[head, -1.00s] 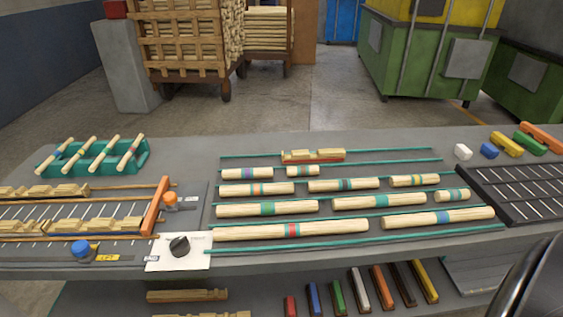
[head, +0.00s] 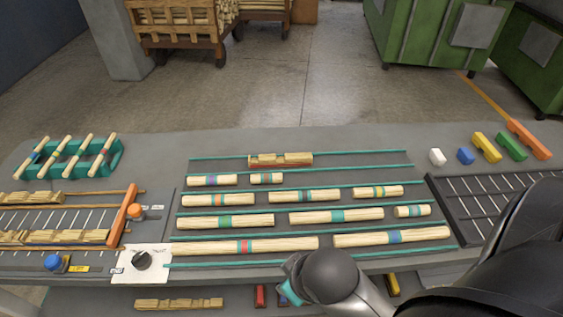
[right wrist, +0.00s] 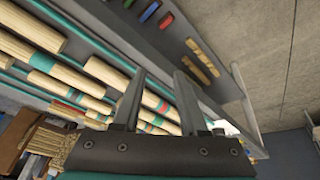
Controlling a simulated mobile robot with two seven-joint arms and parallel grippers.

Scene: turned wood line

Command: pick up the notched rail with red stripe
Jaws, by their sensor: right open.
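The notched rail with red stripe (head: 281,160) lies at the back of the rack of teal strips in the head view. It is pale wood with notches on top and a red-orange band along its lower side. My right gripper (right wrist: 160,75) is open and empty in the right wrist view, its two fingers over the rods. In the head view my right arm comes in from the lower right, its hand low at the table's front edge, well short of the rail. My left gripper is not in view.
Several banded round rods (head: 232,246) lie between the rail and the front edge. A conveyor with notched rails (head: 55,238) is at left, a teal rack of sticks (head: 115,160) behind it. A black tray (head: 455,200) and coloured blocks (head: 486,147) are at right.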

